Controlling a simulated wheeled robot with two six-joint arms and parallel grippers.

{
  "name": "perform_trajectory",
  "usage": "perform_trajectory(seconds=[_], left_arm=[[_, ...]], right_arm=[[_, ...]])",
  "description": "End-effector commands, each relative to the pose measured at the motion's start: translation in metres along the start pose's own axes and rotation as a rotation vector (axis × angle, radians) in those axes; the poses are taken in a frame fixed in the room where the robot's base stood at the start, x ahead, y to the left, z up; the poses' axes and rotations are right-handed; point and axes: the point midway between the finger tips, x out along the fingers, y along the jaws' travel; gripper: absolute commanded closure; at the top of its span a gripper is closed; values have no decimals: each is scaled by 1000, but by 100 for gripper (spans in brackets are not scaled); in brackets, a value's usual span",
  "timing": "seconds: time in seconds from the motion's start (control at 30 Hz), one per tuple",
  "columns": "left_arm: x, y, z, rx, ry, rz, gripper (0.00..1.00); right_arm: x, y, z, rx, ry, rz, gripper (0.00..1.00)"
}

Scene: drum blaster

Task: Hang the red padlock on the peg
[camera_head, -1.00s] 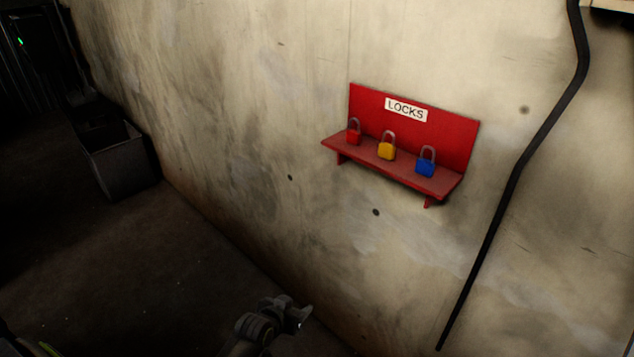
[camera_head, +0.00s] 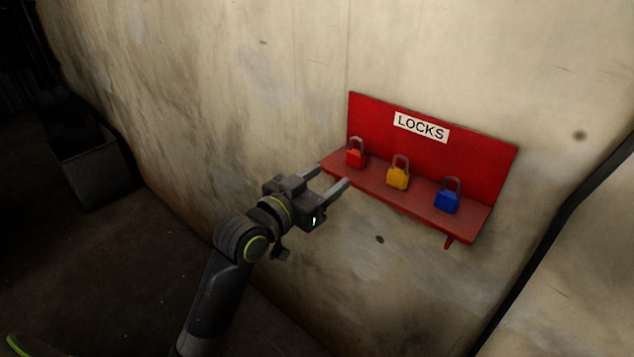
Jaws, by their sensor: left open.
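The red padlock (camera_head: 356,159) stands upright at the left end of a red wall shelf (camera_head: 420,204) labelled LOCKS, its grey shackle on top. My left gripper (camera_head: 331,178) is open and empty, just below and left of the red padlock in the picture. Its two fingers point up and right toward the shelf's left end, and they do not enclose the padlock. The peg does not show in this view. My right gripper is not in view.
A yellow padlock (camera_head: 398,177) and a blue padlock (camera_head: 447,200) stand on the same shelf, to the right. A black cable (camera_head: 560,225) runs down the wall at the right. A dark open box (camera_head: 92,172) stands on the floor at the left.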

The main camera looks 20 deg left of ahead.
Motion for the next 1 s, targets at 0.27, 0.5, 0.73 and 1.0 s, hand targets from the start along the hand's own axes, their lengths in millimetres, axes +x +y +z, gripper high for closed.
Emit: perform_trajectory(seconds=[0.27, 0.5, 0.73, 1.0], left_arm=[[35, 0, 2, -1, 1, 1, 47], [62, 0, 0, -1, 0, 1, 47], [79, 0, 0, -1, 0, 1, 47], [84, 0, 0, 0, -1, 0, 47]], right_arm=[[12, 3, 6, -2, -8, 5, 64], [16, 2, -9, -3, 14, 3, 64], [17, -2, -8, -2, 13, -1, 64], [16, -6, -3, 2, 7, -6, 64]])
